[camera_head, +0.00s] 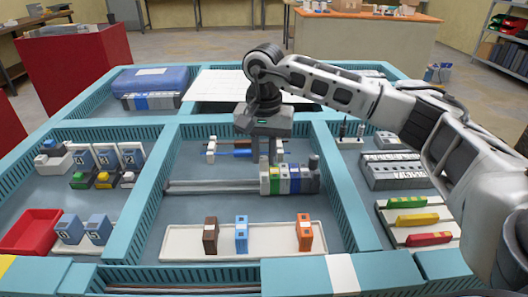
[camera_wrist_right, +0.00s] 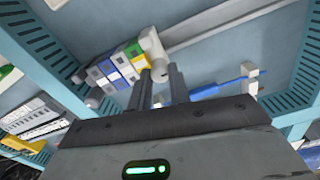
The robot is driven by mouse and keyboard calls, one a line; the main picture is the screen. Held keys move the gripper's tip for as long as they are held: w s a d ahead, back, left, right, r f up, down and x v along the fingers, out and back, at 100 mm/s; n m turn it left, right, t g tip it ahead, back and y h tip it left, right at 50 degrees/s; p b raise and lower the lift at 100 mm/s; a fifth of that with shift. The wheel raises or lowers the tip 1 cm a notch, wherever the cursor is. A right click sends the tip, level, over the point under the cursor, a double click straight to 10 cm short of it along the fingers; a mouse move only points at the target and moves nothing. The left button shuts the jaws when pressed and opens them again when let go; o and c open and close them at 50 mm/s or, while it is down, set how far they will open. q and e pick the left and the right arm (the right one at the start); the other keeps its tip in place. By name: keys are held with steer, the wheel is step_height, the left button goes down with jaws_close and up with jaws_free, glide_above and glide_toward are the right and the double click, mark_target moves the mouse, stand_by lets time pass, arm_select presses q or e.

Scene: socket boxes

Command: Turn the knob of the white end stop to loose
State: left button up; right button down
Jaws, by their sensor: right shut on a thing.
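The white end stop (camera_wrist_right: 151,44) sits on the metal rail at the left end of a row of coloured terminal blocks (camera_head: 288,180). Its light round knob (camera_wrist_right: 160,72) shows between the fingertips of my right gripper (camera_wrist_right: 161,78) in the wrist view. The right gripper is shut on the knob. I cannot read which way the knob is turned. My left gripper is not in view.
The bare metal rail (camera_head: 210,187) runs left from the row. In front, a white tray (camera_head: 270,238) holds brown, blue and orange blocks. Teal dividers (camera_head: 342,200) surround this compartment.

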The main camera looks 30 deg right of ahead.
mark_target(264, 158)
steer(key=shift+r, duration=0.15)
steer(key=c, duration=1.3)
jaws_free()
step_height(264, 158, up, 16)
steer(key=p, duration=0.2)
